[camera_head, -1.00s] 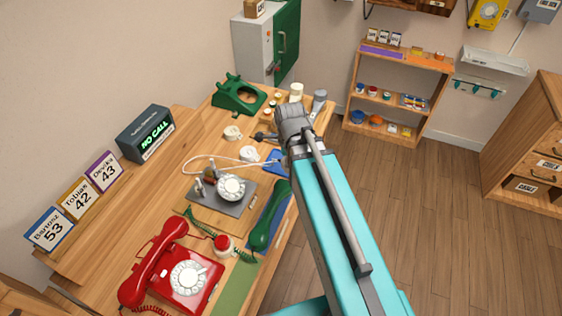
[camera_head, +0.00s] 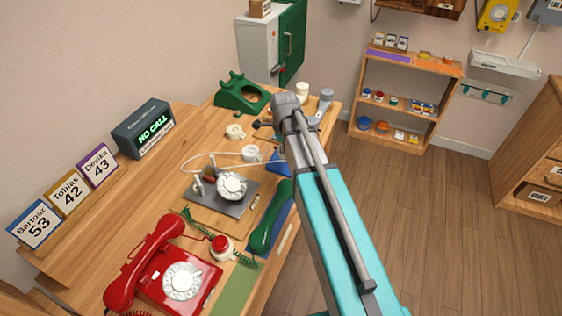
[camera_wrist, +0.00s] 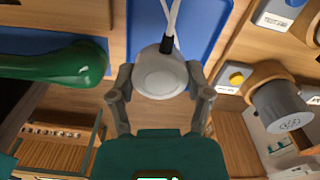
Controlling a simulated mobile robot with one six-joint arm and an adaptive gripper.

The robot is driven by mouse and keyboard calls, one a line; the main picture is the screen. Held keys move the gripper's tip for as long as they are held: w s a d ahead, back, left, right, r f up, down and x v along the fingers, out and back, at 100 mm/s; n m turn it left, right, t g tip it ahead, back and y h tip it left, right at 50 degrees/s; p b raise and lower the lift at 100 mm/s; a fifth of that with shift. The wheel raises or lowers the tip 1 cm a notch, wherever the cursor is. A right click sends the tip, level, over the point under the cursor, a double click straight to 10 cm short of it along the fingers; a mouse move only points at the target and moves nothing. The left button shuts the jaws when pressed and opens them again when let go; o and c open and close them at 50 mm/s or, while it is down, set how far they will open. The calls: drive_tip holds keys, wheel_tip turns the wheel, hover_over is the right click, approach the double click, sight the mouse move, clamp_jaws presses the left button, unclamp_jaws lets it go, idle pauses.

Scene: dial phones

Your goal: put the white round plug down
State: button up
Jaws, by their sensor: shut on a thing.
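The white round plug (camera_wrist: 160,75) sits between the two fingers of my gripper (camera_wrist: 160,95) in the wrist view. My gripper is shut on it. A white cord (camera_wrist: 170,22) runs from its dark neck to the top of the picture. Behind the plug are a blue tray (camera_wrist: 200,25) and bare wood; I cannot tell whether it touches either. In the head view my arm hides the plug and the fingertips. The cord (camera_head: 215,154) there runs across the table to behind my arm, near the blue tray (camera_head: 274,163).
A green handset (camera_wrist: 55,62) lies left of my gripper. A grey cylinder (camera_wrist: 283,105) and a yellow button (camera_wrist: 237,78) are on the right. A red dial phone (camera_head: 165,275) and a grey board with a white dial (camera_head: 232,186) stand on the table.

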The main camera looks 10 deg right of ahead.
sight(282, 162)
drive_tip(key=shift+w+f+b, duration=0.45)
drive_tip(key=shift+w+f, duration=0.2)
drive_tip(key=shift+f, duration=0.15)
drive_tip(key=shift+w+f+b, duration=0.45)
drive_tip(key=shift+f+b, duration=1.55)
drive_tip(key=shift+f, duration=0.2)
drive_tip(key=o, duration=1.1)
drive_tip(key=shift+r, duration=0.1)
drive_tip(key=shift+r, duration=0.1)
